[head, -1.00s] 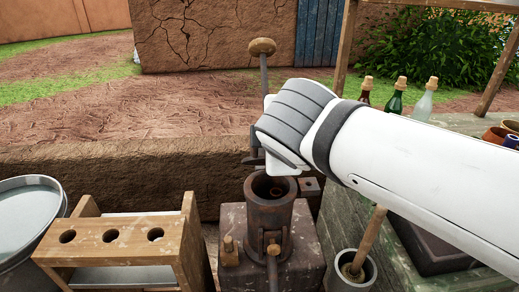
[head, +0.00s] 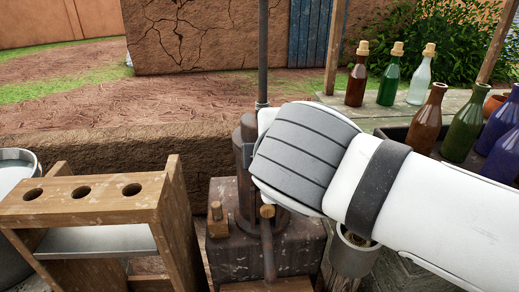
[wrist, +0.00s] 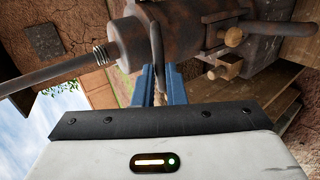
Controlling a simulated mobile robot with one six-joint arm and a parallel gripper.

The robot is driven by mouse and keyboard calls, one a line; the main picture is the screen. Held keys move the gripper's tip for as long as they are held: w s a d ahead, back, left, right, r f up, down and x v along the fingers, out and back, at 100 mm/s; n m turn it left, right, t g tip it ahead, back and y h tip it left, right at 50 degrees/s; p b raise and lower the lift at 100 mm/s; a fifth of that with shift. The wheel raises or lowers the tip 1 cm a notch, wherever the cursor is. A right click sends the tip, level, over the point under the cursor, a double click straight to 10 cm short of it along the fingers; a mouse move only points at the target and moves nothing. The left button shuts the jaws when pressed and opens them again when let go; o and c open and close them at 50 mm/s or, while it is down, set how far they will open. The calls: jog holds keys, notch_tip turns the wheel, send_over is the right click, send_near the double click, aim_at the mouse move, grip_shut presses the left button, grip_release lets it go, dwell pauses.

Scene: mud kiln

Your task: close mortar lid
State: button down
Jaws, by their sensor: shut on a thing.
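The mortar is a rusty iron cylinder (head: 243,180) on a dark block, partly hidden behind my white wrist in the head view. Its lid (head: 247,128) lies over the mouth, with a long dark rod (head: 262,50) standing upright from it and running out of the top of the picture. In the wrist view the mortar (wrist: 190,35) lies sideways and the lid (wrist: 130,42) sits against its end. The blue fingers of my gripper (wrist: 160,76) are shut on a thin dark curved handle (wrist: 156,45) beside the lid. Any small gap under the lid cannot be told.
A wooden rack (head: 95,205) with three holes stands left of the mortar, near a metal tub (head: 15,172). A grey cup (head: 352,258) is close on the right, below my arm. Several bottles (head: 425,120) stand at the right. A low mud wall (head: 150,150) runs behind.

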jog(key=shift+s+d+f+b, duration=0.15)
jog(key=shift+f+b, duration=0.15)
jog(key=shift+f, duration=0.45)
jog(key=shift+s+a+f+b, duration=0.15)
jog(key=shift+f+b, duration=0.15)
jog(key=shift+f, duration=0.45)
jog(key=shift+d, duration=0.1)
jog(key=c, duration=1.5)
grip_release()
jog(key=shift+w+f, duration=0.1)
jog(key=shift+s+r+p, duration=0.3)
jog(key=shift+r, duration=0.15)
jog(key=a+p+v, duration=0.1)
jog(key=p+v, duration=0.1)
jog(key=v, duration=0.5)
jog(key=shift+d+r, duration=0.25)
jog(key=shift+d, duration=0.25)
